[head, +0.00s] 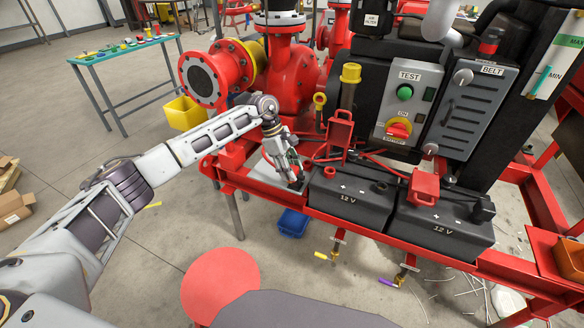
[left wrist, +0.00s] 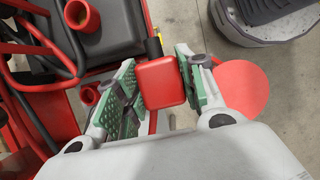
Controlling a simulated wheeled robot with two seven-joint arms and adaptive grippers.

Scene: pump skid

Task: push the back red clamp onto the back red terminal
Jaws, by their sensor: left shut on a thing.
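My left gripper (head: 291,168) is at the left end of the left battery, low over the red frame. In the left wrist view its green-padded fingers (left wrist: 162,88) are shut on a red clamp (left wrist: 163,84), gripping its sides. The clamp is mostly hidden by the fingers in the head view. A red post, seemingly the back red terminal (head: 329,172), stands on the left black battery (head: 345,200); a red post also shows in the left wrist view (left wrist: 76,13). The clamp is apart from that post, beside the battery. My right gripper is out of view.
A raised red cover (head: 341,128) stands behind the left battery. Another red cover (head: 424,186) sits on the right battery (head: 445,222). Red cables (left wrist: 35,45) run beside the battery. The control panel (head: 408,98) rises behind.

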